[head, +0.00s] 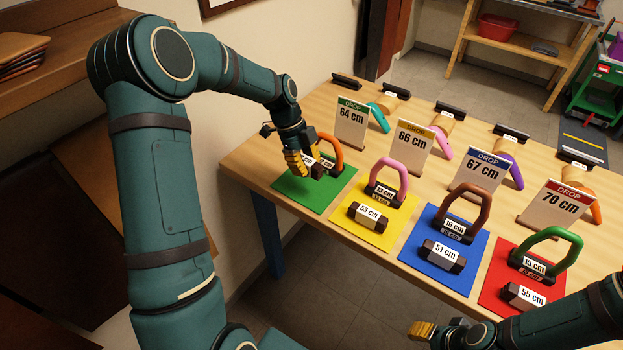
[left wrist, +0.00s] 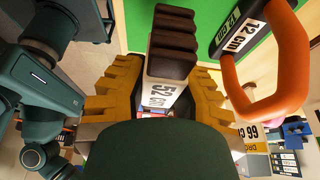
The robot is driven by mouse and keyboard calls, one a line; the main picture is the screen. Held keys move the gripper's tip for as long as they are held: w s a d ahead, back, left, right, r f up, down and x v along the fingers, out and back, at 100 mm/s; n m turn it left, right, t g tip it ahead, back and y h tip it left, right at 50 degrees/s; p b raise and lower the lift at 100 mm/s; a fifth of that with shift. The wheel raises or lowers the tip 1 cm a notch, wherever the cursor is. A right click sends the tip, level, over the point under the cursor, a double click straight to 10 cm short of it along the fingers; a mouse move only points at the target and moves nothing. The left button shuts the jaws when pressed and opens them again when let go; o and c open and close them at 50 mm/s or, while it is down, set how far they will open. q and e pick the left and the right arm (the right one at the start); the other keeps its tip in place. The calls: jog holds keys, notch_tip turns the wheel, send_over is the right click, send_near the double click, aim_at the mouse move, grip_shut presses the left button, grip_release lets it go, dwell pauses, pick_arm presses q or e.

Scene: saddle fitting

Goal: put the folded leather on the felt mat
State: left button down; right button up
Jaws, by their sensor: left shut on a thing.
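My left gripper (head: 303,167) is shut on a dark brown, ribbed folded leather (head: 317,171) with a white label. In the left wrist view the folded leather (left wrist: 174,42) sits between the yellow fingers (left wrist: 158,98), its label reading 52 cm. It is over the green felt mat (head: 300,200), by the orange stirrup; I cannot tell whether it touches the mat. The orange stirrup (head: 336,150) stands on the same mat, and in the left wrist view its label reads 12 cm. My right gripper (head: 421,330) is low in the head view, away from the mats; its opening is unclear.
Yellow (head: 352,226), blue (head: 430,269) and red (head: 489,299) mats each hold a stirrup and a labelled folded leather. Several DROP signs, such as the 64 cm sign (head: 351,122), stand behind the mats. The green mat's front part is clear.

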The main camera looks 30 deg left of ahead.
aim_at(310, 191)
pick_arm(q)
jog(key=shift+f+b, duration=0.4)
jog(key=shift+f, duration=3)
jog(key=shift+f, duration=0.1)
jog(key=c, duration=0.9)
grip_release()
jog(key=shift+o, duration=0.2)
jog(key=shift+r, duration=0.25)
jog(key=p+v, duration=0.1)
jog(key=v, duration=0.6)
jog(key=shift+a+r, duration=0.1)
jog(key=shift+r, duration=0.05)
jog(key=shift+s, duration=0.1)
